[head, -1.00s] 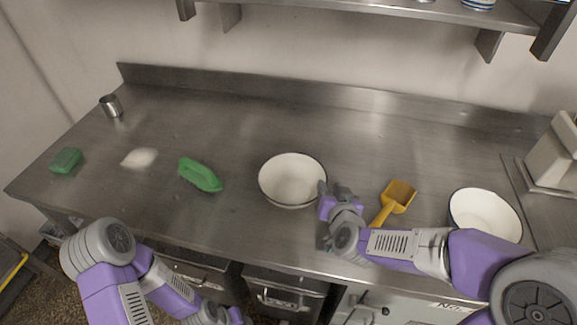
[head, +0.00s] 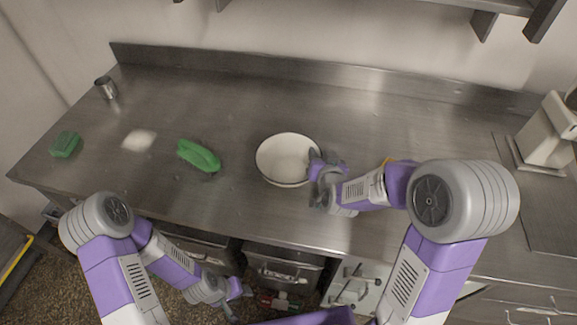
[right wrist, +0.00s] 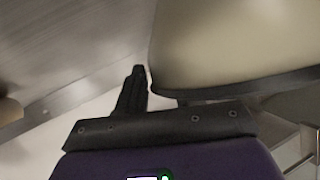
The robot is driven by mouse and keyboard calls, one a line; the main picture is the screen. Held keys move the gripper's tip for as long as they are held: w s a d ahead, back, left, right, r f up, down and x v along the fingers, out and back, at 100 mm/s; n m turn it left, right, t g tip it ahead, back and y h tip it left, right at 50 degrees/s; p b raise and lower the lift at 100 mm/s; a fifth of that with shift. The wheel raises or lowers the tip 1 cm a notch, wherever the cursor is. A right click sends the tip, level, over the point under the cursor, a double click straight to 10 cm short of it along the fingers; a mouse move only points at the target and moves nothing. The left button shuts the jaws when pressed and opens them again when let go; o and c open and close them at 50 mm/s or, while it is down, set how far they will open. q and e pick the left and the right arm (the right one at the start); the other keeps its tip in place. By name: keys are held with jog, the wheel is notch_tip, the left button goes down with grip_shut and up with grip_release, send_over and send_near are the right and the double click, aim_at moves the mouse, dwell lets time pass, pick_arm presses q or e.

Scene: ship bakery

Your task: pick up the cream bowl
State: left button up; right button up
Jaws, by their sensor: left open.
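The cream bowl (head: 283,150), with a thin dark rim, stands upright on the steel counter in the middle of the head view. My right gripper (head: 316,166) is at its right rim, with a finger over the edge. In the right wrist view the bowl (right wrist: 235,45) fills the upper right, next to one dark finger (right wrist: 134,92). The other finger is not clearly seen, so I cannot tell if the jaws are closed on the rim. My left gripper (head: 236,302) is open and empty, low in front of the counter.
A green scoop (head: 198,155), a white patch (head: 139,140), a green block (head: 65,145) and a metal cup (head: 105,88) are on the left. A cream machine (head: 548,130) stands far right. My right arm covers the yellow scoop's place. The counter behind the bowl is clear.

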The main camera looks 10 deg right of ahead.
jog(key=shift+w+f, duration=0.15)
jog(key=shift+w, duration=0.2)
jog(key=shift+c, duration=0.5)
grip_shut()
